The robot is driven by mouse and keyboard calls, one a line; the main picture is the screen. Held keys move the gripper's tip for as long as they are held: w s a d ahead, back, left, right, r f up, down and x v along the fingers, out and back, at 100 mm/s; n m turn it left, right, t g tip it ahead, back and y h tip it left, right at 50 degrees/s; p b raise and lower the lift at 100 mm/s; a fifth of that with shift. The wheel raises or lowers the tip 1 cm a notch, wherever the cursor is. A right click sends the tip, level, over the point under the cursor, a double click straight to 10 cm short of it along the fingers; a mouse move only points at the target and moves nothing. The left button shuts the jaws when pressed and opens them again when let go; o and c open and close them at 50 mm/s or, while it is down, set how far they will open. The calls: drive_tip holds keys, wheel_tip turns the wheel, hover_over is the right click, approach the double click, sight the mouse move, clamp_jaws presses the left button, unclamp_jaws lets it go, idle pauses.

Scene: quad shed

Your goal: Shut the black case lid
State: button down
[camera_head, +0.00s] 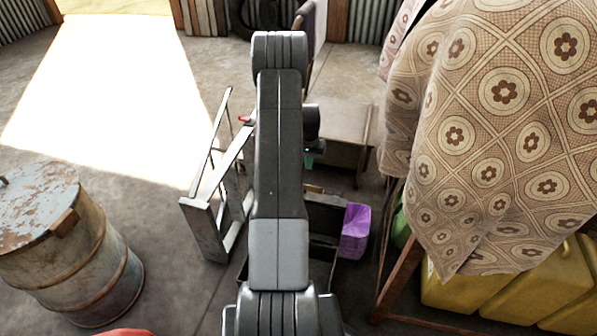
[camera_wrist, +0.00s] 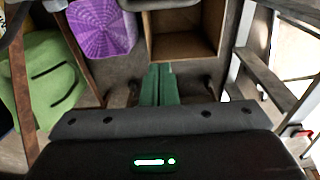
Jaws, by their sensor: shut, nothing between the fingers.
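A dark, box-like case (camera_head: 323,217) shows in the head view, low beside my arm, which covers much of it. I cannot clearly make out its lid. In the wrist view an open box with a brown inside (camera_wrist: 185,42) lies at the top centre; it appears to be the same case. My gripper (camera_wrist: 158,68) shows its two green fingers shut together and empty, in front of the box's edge. I cannot tell whether they touch it.
A purple basket (camera_head: 354,232) stands right of the case. A metal stepladder (camera_head: 207,222) is to the left, a rusty drum (camera_head: 82,262) further left. A brown bench (camera_head: 338,132) stands behind. A patterned cloth (camera_head: 490,130) hangs over yellow containers (camera_head: 465,295) at right. Open floor lies between drum and stepladder.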

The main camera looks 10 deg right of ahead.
drive_tip(key=s+a+f+b, duration=0.1)
drive_tip(key=s+f+b, duration=0.1)
drive_tip(key=f, duration=0.6)
drive_tip(key=shift+s+f, duration=0.4)
drive_tip(key=shift+s, duration=0.1)
drive_tip(key=shift+s+b, duration=0.1)
drive_tip(key=shift+b, duration=0.25)
